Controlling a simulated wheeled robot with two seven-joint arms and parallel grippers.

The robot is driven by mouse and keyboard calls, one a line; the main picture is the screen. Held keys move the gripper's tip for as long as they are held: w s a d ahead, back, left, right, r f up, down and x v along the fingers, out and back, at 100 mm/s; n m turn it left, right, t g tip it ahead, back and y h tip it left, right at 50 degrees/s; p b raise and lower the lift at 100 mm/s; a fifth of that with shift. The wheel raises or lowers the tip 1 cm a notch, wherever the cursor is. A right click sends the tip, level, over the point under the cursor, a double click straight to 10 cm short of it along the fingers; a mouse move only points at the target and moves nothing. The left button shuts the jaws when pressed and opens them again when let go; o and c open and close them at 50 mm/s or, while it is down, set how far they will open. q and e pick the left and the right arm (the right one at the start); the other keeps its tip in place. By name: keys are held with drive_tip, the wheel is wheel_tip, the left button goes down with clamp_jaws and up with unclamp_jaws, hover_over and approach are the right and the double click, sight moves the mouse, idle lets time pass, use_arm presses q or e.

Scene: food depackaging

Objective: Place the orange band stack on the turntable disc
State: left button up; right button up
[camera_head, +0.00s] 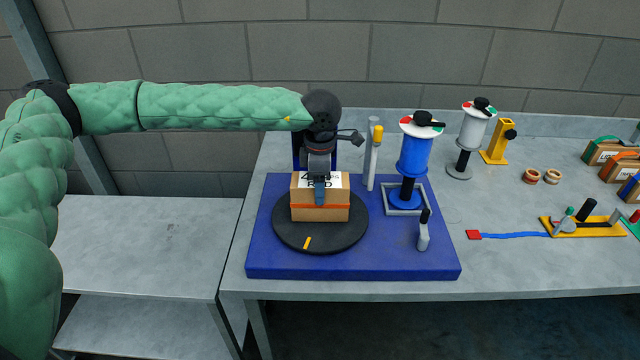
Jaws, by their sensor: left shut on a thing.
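The orange band stack (335,212) is a brown cardboard box with an orange band around it and a white label on top. It sits over the black turntable disc (290,239), inside its edge, and appears to rest on it. The disc has a yellow mark near its front and lies on a blue base plate. My left gripper (319,190) points down from above and is shut on the stack, covering part of its label and front. My right gripper is not in view.
Further right are a white spool (472,130), a yellow stand (498,145), a yellow tool (580,226) and banded boxes (618,172).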

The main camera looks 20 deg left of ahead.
use_arm(q)
drive_tip(key=o, duration=1.2)
drive_tip(key=shift+o, duration=0.2)
